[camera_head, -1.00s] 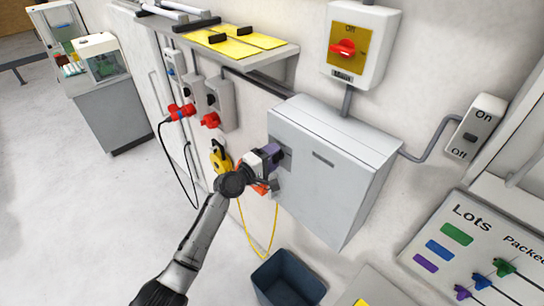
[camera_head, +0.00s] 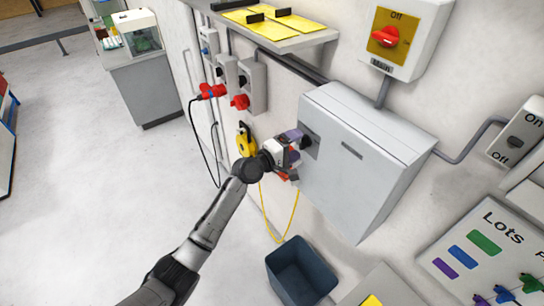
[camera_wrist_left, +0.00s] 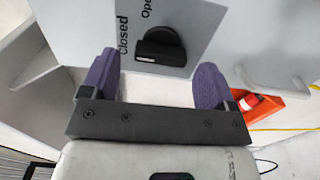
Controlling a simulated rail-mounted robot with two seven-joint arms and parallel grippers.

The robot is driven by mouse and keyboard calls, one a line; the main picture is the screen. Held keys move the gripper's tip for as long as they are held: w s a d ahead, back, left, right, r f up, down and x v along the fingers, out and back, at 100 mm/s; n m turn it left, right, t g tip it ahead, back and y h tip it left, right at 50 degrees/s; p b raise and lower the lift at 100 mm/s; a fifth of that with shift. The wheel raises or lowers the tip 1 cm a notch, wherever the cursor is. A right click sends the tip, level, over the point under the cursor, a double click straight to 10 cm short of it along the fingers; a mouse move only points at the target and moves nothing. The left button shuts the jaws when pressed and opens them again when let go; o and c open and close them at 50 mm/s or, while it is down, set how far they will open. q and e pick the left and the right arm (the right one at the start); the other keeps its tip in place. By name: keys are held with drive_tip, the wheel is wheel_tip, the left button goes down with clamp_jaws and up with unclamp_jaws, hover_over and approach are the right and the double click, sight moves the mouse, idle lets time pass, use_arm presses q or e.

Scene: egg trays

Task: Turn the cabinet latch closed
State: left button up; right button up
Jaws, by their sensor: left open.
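The grey cabinet (camera_head: 362,165) hangs on the wall in the head view. Its latch plate (camera_head: 311,144) is at the left of its front, partly hidden by my left gripper (camera_head: 303,141). In the left wrist view, the latch (camera_wrist_left: 161,46) is a black knob with a white mark on its left end. The labels Closed and Open stand to its left and upper left. My left gripper (camera_wrist_left: 155,72) is open and empty, its purple fingers on either side of the knob's lower part in the picture. I cannot tell whether they touch it. My right gripper is not in view.
A cabinet handle (camera_wrist_left: 272,77) is right of the fingers. An orange-red item (camera_wrist_left: 258,102) lies beyond the right finger. In the head view, a yellow cable (camera_head: 277,235) hangs below the gripper and a dark bin (camera_head: 300,272) stands beneath. Open floor is at left.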

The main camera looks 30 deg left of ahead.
use_arm(q)
drive_tip(key=b+v, duration=0.1)
drive_tip(key=v, duration=1)
drive_tip(key=shift+s+a+b, duration=0.2)
drive_tip(key=shift+s+b, duration=0.1)
drive_tip(key=shift+b, duration=0.1)
